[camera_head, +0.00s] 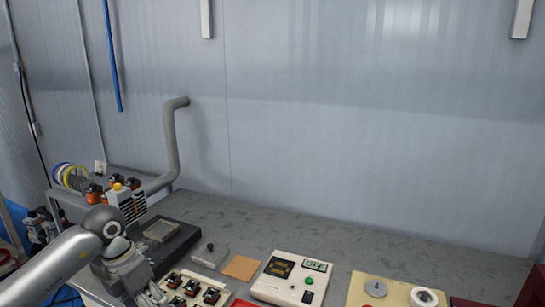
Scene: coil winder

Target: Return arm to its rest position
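My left arm (60,265) comes in from the lower left. Its wrist and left gripper (150,296) are over the left front of the grey worktable (345,244), close to a tray of small dark coil parts (190,290). The gripper points down, and its fingertips are small and partly cut off by the lower edge, so I cannot tell whether it is open or holds anything. My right arm and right gripper are not in view.
A dark machine base (178,243) stands behind my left gripper. A brown square pad (241,267), a white meter box (292,278) and a cream panel with two round parts (398,293) lie along the front. The table's back right is clear.

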